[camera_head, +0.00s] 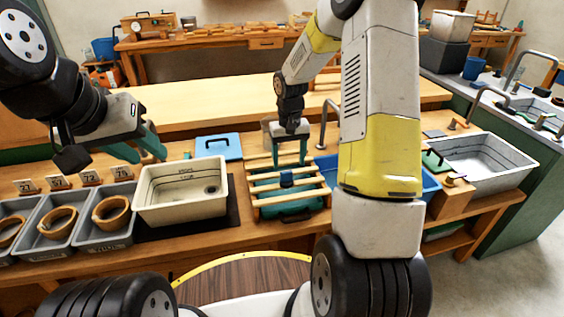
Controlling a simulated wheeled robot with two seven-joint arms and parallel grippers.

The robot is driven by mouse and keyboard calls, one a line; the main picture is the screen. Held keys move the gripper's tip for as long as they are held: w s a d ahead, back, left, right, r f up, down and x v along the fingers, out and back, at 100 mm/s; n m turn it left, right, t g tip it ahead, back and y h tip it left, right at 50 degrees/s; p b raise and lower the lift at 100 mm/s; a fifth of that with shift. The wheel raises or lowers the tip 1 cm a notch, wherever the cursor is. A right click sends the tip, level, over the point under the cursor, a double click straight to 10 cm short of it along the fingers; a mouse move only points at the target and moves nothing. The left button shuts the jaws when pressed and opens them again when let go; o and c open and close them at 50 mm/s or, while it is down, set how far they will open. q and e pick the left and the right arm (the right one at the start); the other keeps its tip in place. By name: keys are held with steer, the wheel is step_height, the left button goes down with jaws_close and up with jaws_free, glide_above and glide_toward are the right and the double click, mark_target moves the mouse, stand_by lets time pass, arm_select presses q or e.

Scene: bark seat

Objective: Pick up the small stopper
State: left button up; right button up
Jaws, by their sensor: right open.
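A small dark blue piece, which looks like the stopper (287,180), rests on the wooden slatted rack (262,188) in the middle of the bench. My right gripper (289,160) points down over the rack, its teal fingers apart. It is just above and behind the stopper in the picture, with nothing visible between the fingers. I cannot tell the exact height gap. My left gripper (144,158) hangs at the left above the cream basin's back edge, its fingers apart and empty.
A cream basin (181,205) stands left of the rack, with grey bins (104,235) holding wooden rings further left. A blue flat case (218,147) lies behind. A blue tub (430,185) and a metal sink (480,160) are to the right, and a faucet (325,122) stands close by.

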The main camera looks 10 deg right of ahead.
mark_target(287, 172)
steer(key=f, duration=0.6)
steer(key=shift+s+a+f, duration=0.15)
steer(key=shift+a+f, duration=0.2)
steer(key=shift+a, duration=0.05)
jaws_close()
steer(key=shift+r, duration=0.1)
